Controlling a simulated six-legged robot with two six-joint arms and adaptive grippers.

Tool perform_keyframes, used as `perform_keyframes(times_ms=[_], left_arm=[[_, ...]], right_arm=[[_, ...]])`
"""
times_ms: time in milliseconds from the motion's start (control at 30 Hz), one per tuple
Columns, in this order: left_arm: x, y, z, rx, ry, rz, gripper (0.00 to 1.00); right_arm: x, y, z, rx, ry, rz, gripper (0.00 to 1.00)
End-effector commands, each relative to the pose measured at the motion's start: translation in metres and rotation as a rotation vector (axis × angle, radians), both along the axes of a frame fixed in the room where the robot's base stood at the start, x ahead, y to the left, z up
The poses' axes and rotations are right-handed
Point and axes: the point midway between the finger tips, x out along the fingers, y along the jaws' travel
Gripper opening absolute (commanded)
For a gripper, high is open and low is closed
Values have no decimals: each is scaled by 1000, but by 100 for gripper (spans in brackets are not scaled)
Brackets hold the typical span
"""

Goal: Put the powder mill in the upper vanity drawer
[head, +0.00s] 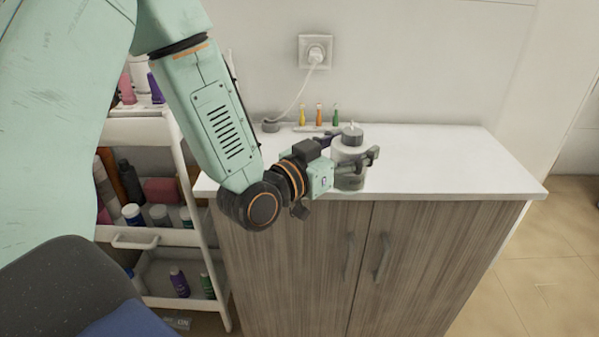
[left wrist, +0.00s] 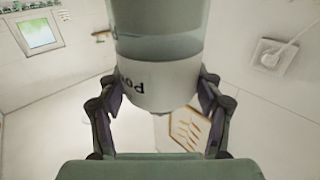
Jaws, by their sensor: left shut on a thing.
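The powder mill (head: 350,172) is a squat cylinder with a grey lid and knob, a pale body and a darker lower part. My left gripper (head: 348,153) is shut on its sides, and the mill is upright over the white counter. I cannot tell whether its base touches the counter. In the left wrist view the mill (left wrist: 158,85), with a white band and partial dark lettering, sits between both fingers of my left gripper (left wrist: 157,95). No drawer is clearly seen; the wood cabinet (head: 300,265) shows two shut doors with handles. My right gripper is not in view.
Several small coloured tools (head: 319,115) stand on a stand at the back of the counter (head: 450,165). A corded plug is in the wall socket (head: 316,51). A white cart (head: 135,130) with bottles stands left of the cabinet. The counter's right side is clear.

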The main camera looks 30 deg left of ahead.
Motion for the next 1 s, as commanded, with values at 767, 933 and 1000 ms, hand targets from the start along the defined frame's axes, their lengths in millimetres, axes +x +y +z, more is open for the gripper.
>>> perform_keyframes(times_ms=[767, 933, 1000], left_arm=[[51, 143, 40, 0, -2, 681, 15], [51, 142, 40, 0, -3, 679, 15], [51, 142, 40, 0, -3, 679, 15]], right_arm=[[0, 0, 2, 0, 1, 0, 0], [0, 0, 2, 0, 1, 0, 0], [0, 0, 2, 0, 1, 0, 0]])
